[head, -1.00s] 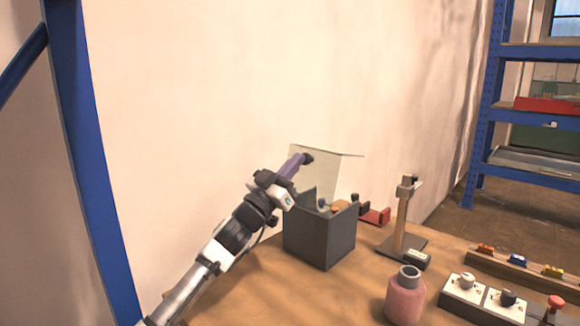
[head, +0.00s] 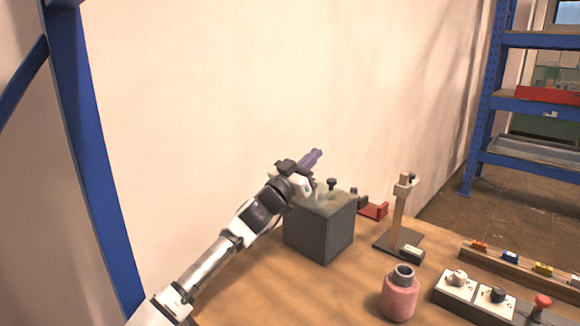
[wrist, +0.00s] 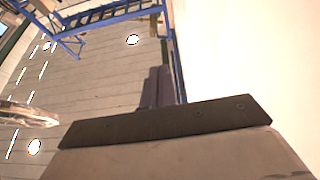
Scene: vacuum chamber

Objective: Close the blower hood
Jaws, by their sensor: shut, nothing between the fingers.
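The blower box (head: 320,236) is a dark grey open-topped box on the wooden table, against the wall. Its clear hood (head: 335,202) lies flat across the top, with a dark knob (head: 331,184) standing up from it. The hood looks level; any small gap at its rim is too fine to tell. My gripper (head: 314,156) has purple fingers, shut and empty, above the back left of the box and pointing up and right. The fingers also show shut in the wrist view (wrist: 158,86). My wrist hides the box's back left corner.
A stand with a post (head: 399,215) and a red part (head: 374,211) are right of the box. A pink bottle (head: 399,295) and switch boxes (head: 470,290) are nearer the front. A blue rack post (head: 90,170) rises at the left. Table in front of the box is clear.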

